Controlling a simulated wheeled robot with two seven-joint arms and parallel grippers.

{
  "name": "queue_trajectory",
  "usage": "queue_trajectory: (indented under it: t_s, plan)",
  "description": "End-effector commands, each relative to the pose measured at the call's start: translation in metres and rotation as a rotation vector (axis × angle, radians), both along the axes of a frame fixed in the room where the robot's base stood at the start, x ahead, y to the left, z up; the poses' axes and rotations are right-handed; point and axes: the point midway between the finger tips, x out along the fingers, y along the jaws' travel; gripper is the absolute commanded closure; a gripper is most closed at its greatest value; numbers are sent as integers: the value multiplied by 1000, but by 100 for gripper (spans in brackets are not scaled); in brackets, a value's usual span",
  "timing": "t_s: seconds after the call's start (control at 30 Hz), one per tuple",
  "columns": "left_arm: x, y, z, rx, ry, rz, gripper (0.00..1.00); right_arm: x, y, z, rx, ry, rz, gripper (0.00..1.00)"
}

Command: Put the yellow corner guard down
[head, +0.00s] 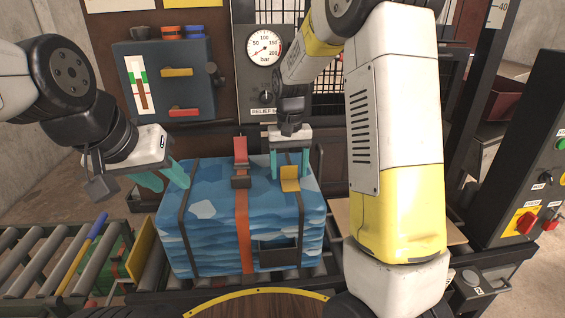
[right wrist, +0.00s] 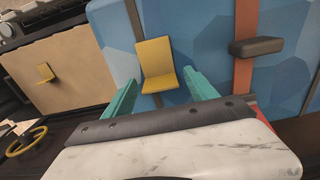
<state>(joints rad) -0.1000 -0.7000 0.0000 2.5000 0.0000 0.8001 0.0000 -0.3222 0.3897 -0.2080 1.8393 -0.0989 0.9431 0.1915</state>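The yellow corner guard (head: 290,179) sits on the top front edge of the blue wrapped bale (head: 213,235), at its right-hand dark strap. It also shows in the right wrist view (right wrist: 157,62), bent over the edge with the strap under it. My right gripper (head: 290,172) is above the bale with its teal fingers open, one on each side of the guard. In the right wrist view, gaps show between the guard and the fingers. My left gripper (head: 164,180) is open and empty at the bale's upper left.
A second yellow guard (right wrist: 46,73) lies on a tan board (right wrist: 60,45) right of the bale. An orange strap with a dark buckle (head: 241,181) crosses the bale's middle. Roller conveyor (head: 40,262) runs left. A gauge panel (head: 264,45) stands behind; a control box (head: 530,180) stands right.

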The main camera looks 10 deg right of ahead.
Motion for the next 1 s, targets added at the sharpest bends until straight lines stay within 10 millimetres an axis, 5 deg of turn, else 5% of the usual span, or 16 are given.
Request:
queue_trajectory:
  t_s: [0.27,0.7,1.0]
  plan:
    - [0,0,0,0,0,0,64,1,0,7,0,-2,0,34]
    - [0,0,0,0,0,0,64,1,0,94,1,-4,0,34]
    - [0,0,0,0,0,0,64,-3,-1,125,6,-7,0,34]
